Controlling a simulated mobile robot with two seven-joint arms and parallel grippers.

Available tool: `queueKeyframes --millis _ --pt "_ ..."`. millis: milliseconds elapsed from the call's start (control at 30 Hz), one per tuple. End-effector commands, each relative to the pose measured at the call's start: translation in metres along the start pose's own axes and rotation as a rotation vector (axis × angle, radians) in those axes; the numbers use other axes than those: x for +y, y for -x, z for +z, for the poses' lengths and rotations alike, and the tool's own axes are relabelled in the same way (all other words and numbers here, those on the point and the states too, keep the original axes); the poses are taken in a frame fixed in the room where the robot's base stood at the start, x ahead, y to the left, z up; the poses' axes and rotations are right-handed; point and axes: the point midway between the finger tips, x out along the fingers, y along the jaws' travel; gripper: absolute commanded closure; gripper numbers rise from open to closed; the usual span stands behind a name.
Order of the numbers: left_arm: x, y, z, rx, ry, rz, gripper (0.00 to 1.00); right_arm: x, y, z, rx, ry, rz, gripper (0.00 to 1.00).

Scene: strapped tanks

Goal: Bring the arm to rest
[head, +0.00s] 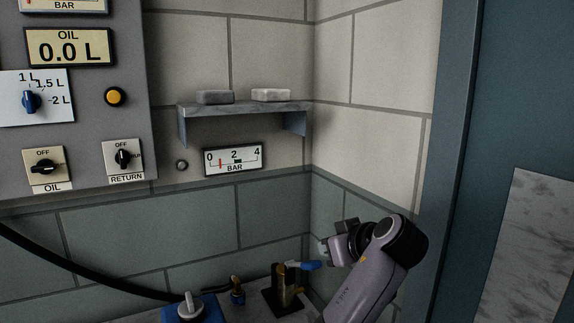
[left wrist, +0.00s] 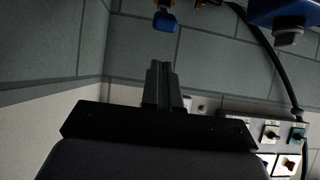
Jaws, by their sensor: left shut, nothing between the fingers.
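My left gripper (head: 328,248) is at the lower right of the head view, at the end of my grey arm, close to the wall corner. In the left wrist view its two fingers (left wrist: 160,72) are pressed together with nothing between them. A blue lever handle (head: 304,265) on a brass valve (head: 284,287) is just left of and below the fingertips in the head view. The blue handle (left wrist: 165,22) also shows beyond the fingertips in the left wrist view, with a visible gap. My right gripper is in neither view.
A grey control panel (head: 130,60) with knobs and an OIL display reading 0.0 L is at the upper left. A wall shelf (head: 245,108) holds two blocks above a BAR gauge (head: 233,160). A black hose (head: 80,275) crosses the lower left to a blue part (head: 195,310).

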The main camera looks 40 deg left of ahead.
Motion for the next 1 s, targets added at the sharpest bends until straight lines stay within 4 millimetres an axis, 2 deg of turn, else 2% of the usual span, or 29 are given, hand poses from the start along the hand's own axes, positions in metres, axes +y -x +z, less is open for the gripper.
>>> queueKeyframes --millis 233,367,567,700,867,1000 --pt "-0.001 -0.001 0.002 -0.002 -0.004 0.001 1.0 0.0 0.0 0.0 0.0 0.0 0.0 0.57" --pt "-0.006 -0.011 0.021 -0.032 -0.057 0.018 1.0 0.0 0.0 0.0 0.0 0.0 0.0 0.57" --pt "-0.034 -0.038 0.092 -0.147 -0.264 0.104 1.0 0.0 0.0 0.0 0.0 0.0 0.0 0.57" --pt "-0.062 -0.049 0.143 -0.232 -0.42 0.188 1.0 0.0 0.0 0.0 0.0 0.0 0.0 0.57" --pt "-0.101 -0.051 0.196 -0.319 -0.588 0.295 1.0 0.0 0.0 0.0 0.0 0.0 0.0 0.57" --pt "-0.138 -0.043 0.236 -0.389 -0.728 0.4 1.0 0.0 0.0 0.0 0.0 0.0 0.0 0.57"
